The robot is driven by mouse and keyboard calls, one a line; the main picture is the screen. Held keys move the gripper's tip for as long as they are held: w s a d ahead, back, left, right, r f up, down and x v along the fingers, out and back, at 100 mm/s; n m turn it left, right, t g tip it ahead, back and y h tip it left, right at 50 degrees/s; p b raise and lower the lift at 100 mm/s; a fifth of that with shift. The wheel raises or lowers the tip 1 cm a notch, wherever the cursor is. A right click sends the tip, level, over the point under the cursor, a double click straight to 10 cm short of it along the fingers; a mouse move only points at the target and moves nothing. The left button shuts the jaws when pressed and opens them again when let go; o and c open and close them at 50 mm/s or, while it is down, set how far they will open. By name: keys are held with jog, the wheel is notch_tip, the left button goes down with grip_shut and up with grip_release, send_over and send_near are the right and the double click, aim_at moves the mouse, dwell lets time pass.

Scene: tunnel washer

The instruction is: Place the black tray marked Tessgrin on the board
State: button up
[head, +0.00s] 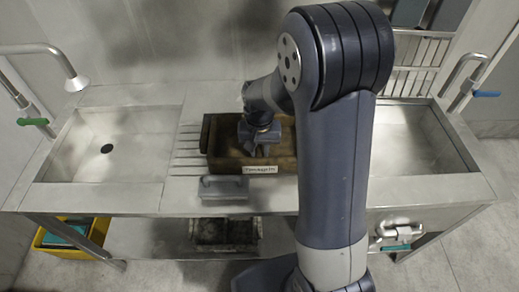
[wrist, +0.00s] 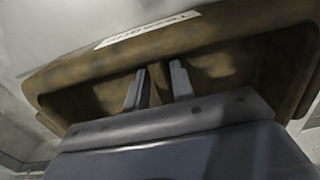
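A dark brown tray (head: 226,163) with a white label sits on the ribbed metal board (head: 188,150) between the two sinks. The label's small print looks like Tessgrin. The tray looks brown rather than black. My gripper (head: 260,150) is down inside the tray, pointing into it. In the wrist view the tray's brown wall (wrist: 75,75) and label fill the far side. The two fingers of my gripper (wrist: 158,88) stand apart on either side of a thin brown divider, with narrow gaps showing. My arm hides part of the tray's right side.
A small grey box-like thing (head: 223,188) lies at the counter front edge before the tray. A dark bin (head: 225,232) is on the lower shelf. Sinks (head: 118,150) lie left and right, with taps (head: 72,75) overhead. A yellow crate (head: 68,242) is below left.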

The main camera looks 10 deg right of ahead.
jog(key=shift+o, duration=1.1)
jog(key=shift+r, duration=0.1)
notch_tip(320, 180, up, 12)
jog(key=shift+p, duration=0.35)
